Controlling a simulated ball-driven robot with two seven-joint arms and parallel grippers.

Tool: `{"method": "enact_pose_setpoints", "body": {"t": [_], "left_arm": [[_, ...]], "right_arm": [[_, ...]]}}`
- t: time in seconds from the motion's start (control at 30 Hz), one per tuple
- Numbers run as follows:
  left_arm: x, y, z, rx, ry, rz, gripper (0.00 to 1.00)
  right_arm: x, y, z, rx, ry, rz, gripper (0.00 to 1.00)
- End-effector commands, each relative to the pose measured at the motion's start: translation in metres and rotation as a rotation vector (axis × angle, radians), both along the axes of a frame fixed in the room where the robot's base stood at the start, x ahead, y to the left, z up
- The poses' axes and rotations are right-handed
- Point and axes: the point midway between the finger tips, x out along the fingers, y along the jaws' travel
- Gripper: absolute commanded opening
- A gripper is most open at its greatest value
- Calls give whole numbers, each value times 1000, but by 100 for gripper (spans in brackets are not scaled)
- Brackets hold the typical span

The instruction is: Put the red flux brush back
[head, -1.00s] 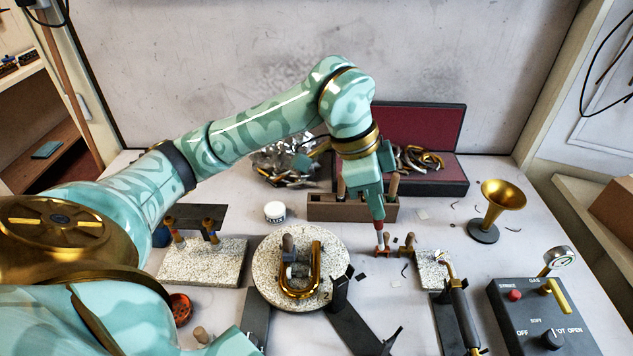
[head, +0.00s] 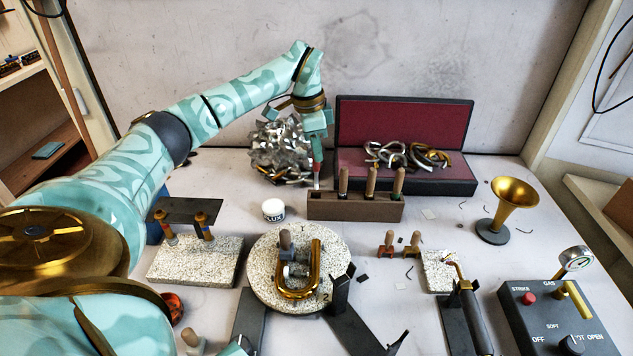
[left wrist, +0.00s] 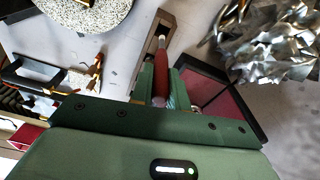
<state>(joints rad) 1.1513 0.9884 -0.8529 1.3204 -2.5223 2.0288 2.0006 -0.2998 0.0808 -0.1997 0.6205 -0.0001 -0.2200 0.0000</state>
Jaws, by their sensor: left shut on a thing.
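The red flux brush (head: 316,169) is upright in my left gripper (head: 316,154), its light tip pointing down. It is over the left end of the brown wooden rack (head: 355,210). I cannot tell whether the tip is inside the rack. The left wrist view shows the red brush (left wrist: 160,66) between the green fingers, with its tip at the rack (left wrist: 165,19). Three wooden-handled brushes (head: 371,181) stand in the rack to the right. My right gripper is not in view.
A metal scrap pile (head: 280,150) is close behind and left of the gripper. An open red-lined case (head: 405,125) stands behind the rack. A white flux jar (head: 273,209) is left of the rack. A round stone turntable (head: 262,270) with a brass tube lies in front.

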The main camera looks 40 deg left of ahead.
Motion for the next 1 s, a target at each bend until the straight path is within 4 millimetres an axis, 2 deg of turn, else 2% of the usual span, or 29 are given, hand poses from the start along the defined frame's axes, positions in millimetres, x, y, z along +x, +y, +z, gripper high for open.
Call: {"method": "enact_pose_setpoints", "body": {"t": [0.03,0.13,0.37,0.53,0.9,0.93,1.0], "left_arm": [[-1,0,-16,2,9,-1,0],[-1,0,-37,2,9,0,0],[-1,-1,-60,2,5,0,0],[-1,-1,-87,2,7,1,0],[-1,0,-90,2,3,1,0],[0,0,-90,2,3,2,22],[0,0,-90,2,3,1,38]], "right_arm": [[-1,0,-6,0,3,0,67],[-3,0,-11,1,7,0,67],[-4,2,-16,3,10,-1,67],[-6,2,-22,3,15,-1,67],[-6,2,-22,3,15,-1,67],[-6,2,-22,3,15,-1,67],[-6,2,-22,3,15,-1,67]]}}
